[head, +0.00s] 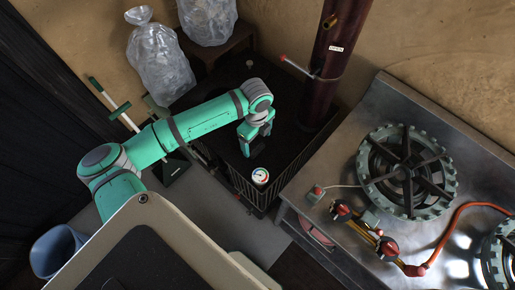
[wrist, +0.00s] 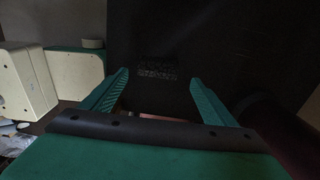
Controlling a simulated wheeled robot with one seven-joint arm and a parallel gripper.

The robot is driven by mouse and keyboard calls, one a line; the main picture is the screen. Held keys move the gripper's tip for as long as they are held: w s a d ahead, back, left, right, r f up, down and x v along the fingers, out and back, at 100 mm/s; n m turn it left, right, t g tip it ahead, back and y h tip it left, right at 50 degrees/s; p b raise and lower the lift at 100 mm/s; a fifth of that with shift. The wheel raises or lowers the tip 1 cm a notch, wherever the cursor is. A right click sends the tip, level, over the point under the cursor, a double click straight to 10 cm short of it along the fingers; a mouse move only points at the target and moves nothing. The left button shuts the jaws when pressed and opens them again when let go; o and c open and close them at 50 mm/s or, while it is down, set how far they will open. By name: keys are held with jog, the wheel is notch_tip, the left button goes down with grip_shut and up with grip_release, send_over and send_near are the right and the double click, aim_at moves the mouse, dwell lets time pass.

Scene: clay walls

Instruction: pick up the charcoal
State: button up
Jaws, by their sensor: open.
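I cannot clearly make out the charcoal in either view. In the wrist view a small dark, rough-textured patch (wrist: 157,70) shows on a black surface between my fingertips; I cannot tell whether it is charcoal or raised detail of that surface. My gripper (head: 247,147) is green and points down over the black stove (head: 222,103) in the head view. In the wrist view my gripper (wrist: 159,78) has its two green fingers wide apart with nothing held between them. My arm and gripper hide part of the stove top.
A round gauge (head: 260,176) sits at the stove's front edge. A dark red flue pipe (head: 332,55) with a lever rises at the back right. A metal counter with a gas burner (head: 406,171) stands to the right. Clear plastic bags (head: 160,62) and a blue bin (head: 57,251) are left.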

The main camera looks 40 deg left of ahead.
aim_at(256, 147)
jog(key=f, duration=0.4)
jog(key=shift+s+a+f, duration=0.25)
jog(key=shift+a+f, duration=0.05)
jog(key=shift+a, duration=0.05)
jog(key=shift+w+d, duration=0.1)
jog(key=shift+d, duration=0.1)
jog(key=c, duration=1)
jog(key=shift+c, duration=0.6)
jog(key=shift+r, duration=0.15)
